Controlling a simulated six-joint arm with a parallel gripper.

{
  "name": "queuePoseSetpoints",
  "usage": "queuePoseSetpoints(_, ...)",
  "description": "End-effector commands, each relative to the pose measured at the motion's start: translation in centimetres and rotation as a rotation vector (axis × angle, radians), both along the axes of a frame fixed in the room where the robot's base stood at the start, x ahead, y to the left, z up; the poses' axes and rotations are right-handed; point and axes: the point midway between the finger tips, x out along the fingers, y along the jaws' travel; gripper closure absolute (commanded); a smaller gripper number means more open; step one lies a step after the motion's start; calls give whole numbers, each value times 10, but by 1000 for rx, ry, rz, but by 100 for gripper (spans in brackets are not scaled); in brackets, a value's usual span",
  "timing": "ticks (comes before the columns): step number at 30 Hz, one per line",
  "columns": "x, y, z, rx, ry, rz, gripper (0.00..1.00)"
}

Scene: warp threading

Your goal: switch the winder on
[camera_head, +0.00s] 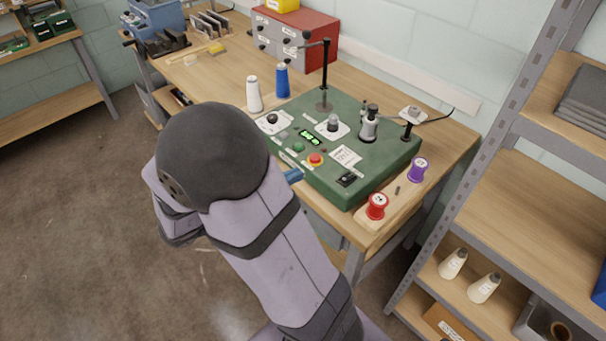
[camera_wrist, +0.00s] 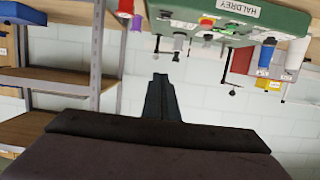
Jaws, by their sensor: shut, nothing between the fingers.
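In the wrist view the winder (camera_wrist: 285,22) appears upside down at the top, with a HALDREY label. My gripper (camera_wrist: 158,78) is shut and empty, apart from the winder.
A red spool (camera_head: 377,206) and a purple spool (camera_head: 418,169) stand on the bench right of the winder. A white cone (camera_head: 254,94) and a blue cone (camera_head: 282,81) stand behind it. A black post (camera_head: 325,75) rises from its back. Metal shelving (camera_head: 480,145) stands at right.

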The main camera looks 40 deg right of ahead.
Motion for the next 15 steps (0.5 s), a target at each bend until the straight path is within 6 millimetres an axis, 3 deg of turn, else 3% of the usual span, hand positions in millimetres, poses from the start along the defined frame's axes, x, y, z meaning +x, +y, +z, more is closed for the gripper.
queuePoseSetpoints(6,0,15,6,0,-1,0,100)
queuePoseSetpoints(15,0,17,7,0,1,-1,100)
